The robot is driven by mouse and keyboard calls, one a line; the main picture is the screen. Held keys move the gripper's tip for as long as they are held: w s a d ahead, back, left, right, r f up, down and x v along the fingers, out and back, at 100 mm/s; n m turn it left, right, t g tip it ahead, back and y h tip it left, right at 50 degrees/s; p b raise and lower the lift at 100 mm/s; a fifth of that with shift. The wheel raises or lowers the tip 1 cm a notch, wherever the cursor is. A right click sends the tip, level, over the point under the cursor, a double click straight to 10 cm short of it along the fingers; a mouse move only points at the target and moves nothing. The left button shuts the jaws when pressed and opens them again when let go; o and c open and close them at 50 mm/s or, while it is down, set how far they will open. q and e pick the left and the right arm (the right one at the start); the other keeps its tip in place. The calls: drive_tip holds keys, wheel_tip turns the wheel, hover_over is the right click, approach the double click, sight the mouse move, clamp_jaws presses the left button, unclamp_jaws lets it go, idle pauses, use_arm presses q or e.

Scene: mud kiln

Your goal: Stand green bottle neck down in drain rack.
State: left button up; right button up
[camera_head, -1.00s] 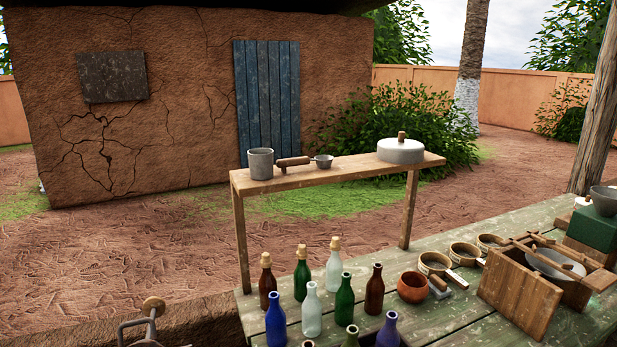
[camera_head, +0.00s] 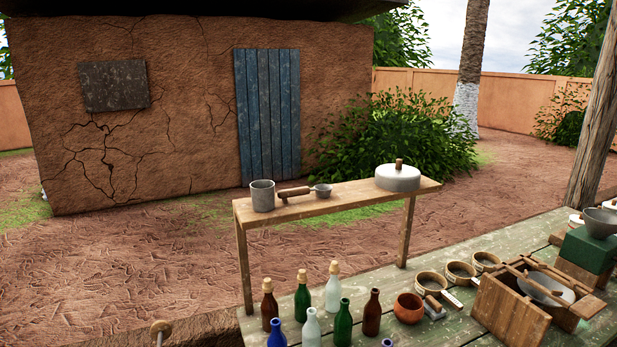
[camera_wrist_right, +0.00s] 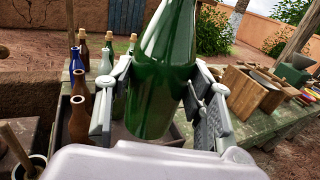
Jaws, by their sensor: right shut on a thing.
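In the right wrist view, my right gripper (camera_wrist_right: 160,105) is shut on a large green glass bottle (camera_wrist_right: 165,55), with one finger on each side of it. The bottle's lower end shows between the fingers, and its upper part runs out of the top of the frame. Its neck cannot be seen. A dark tray-like shape lies behind and below the bottle, but I cannot tell whether it is the drain rack. Neither gripper shows in the head view.
Several bottles (camera_head: 343,323) stand on the green plank table (camera_head: 450,325), beside a clay bowl (camera_head: 408,308). A raised wooden shelf (camera_head: 345,203) holds a mug, ladle and lidded pot. A wooden crate (camera_head: 508,305) stands at right. A stick-holding pot (camera_wrist_right: 30,165) is at lower left.

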drive_tip(key=shift+r, duration=0.1)
drive_tip(key=shift+m+b, duration=0.55)
drive_tip(key=shift+m, duration=0.35)
drive_tip(key=shift+f+m+b, duration=0.2)
drive_tip(key=shift+m+b, duration=0.2)
drive_tip(key=shift+m, duration=0.8)
drive_tip(key=m, duration=0.4)
drive_tip(key=shift+r+m+b, duration=0.1)
drive_tip(key=shift+m+b, duration=0.2)
drive_tip(key=shift+b, duration=0.1)
drive_tip(key=m, duration=0.5)
drive_tip(key=shift+r, duration=0.1)
drive_tip(key=m, duration=0.4)
